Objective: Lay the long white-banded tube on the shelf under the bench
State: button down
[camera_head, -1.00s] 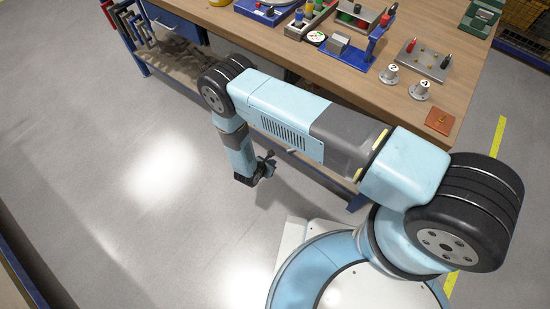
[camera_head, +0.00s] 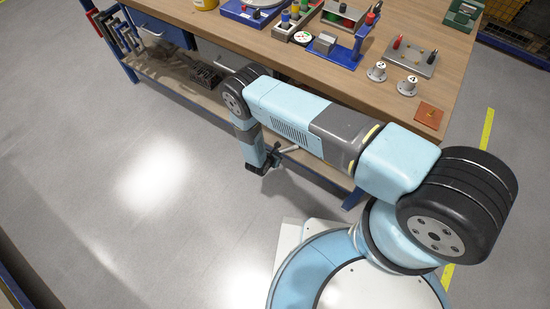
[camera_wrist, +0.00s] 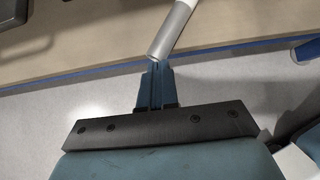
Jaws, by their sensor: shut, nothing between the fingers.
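In the wrist view a long grey tube (camera_wrist: 174,32) with a whitish part near the top edge lies on the shelf (camera_wrist: 95,38) under the bench. Its near end reaches the shelf's blue front edge, and its far end is out of the picture. My gripper (camera_wrist: 156,70) is shut and empty, its fingertips right at the near end of the tube; I cannot tell if they touch. In the head view my gripper (camera_head: 270,160) is beside the shelf's front edge, and a short piece of the tube (camera_head: 290,149) shows next to it. My arm hides the rest.
The bench top (camera_head: 300,60) carries several fixtures, among them a blue stand (camera_head: 345,45) and two numbered knobs (camera_head: 377,71). A dark rack (camera_head: 205,76) stands on the shelf to the left. A bench leg (camera_head: 353,198) is right of my gripper. The floor at left is clear.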

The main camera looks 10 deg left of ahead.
jog(key=w+d, duration=0.1)
jog(key=w, duration=0.3)
jog(key=w+d, duration=0.1)
jog(key=w, duration=0.1)
jog(key=shift+w+d, duration=0.15)
jog(key=shift+d, duration=0.2)
jog(key=s, duration=0.1)
jog(key=s+a, duration=0.1)
jog(key=s, duration=0.1)
jog(key=shift+s+a+f, duration=0.1)
jog(key=shift+s+a, duration=0.15)
jog(key=shift+s, duration=0.15)
jog(key=v, duration=1)
jog(key=c, duration=1.8)
grip_release()
